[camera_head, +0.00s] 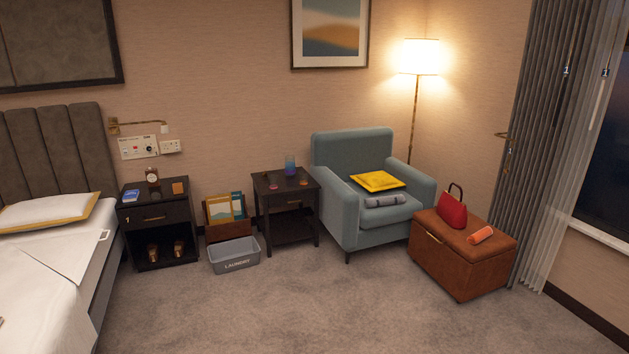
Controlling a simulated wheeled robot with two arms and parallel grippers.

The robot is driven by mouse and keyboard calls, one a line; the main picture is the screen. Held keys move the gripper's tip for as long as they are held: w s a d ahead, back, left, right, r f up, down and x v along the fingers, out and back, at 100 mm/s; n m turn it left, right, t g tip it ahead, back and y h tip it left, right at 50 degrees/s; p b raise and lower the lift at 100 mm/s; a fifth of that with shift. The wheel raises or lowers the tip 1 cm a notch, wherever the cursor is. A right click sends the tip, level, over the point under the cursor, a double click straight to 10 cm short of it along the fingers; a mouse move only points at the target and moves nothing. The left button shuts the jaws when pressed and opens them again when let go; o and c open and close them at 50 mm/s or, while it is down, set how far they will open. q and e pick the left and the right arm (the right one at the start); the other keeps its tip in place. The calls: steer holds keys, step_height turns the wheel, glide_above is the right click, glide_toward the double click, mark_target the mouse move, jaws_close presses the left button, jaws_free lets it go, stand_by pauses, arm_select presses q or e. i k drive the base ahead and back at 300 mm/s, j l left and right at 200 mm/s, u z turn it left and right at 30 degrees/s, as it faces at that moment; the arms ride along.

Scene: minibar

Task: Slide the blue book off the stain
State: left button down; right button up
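A small, flat blue item (131,195), which looks like the blue book, lies on top of the dark nightstand (157,205) beside the bed, near its left edge. I cannot make out a stain around or under it. Neither of my grippers is in view.
A clock (152,175) and a small brown item (178,188) share the nightstand top. A grey laundry basket (234,255) and a brown holder with books (228,230) stand to its right. The bed (40,290) is on the left. The carpet (290,310) in front is clear.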

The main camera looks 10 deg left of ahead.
mark_target(132, 195)
steer(key=i+j+u, duration=0.3)
steer(key=i, duration=0.2)
steer(key=i+u, duration=0.25)
steer(key=i, duration=0.25)
steer(key=i+l+u, duration=0.1)
steer(key=i+u, duration=0.2)
steer(key=i, duration=0.25)
steer(key=i+l+u, duration=0.25)
steer(key=i, duration=0.25)
steer(key=i+l+u, duration=0.15)
steer(key=i+u, duration=0.15)
steer(key=i, duration=0.2)
steer(key=i+j+u, duration=0.15)
steer(key=i+u, duration=0.15)
steer(key=i, duration=0.95)
steer(key=i+l+u, duration=0.3)
steer(key=i, duration=0.9)
steer(key=i+j+z, duration=0.25)
steer(key=i, duration=0.4)
steer(key=i+j+z, duration=0.25)
steer(key=i+j, duration=0.25)
steer(key=i+l, duration=0.05)
steer(key=i, duration=0.05)
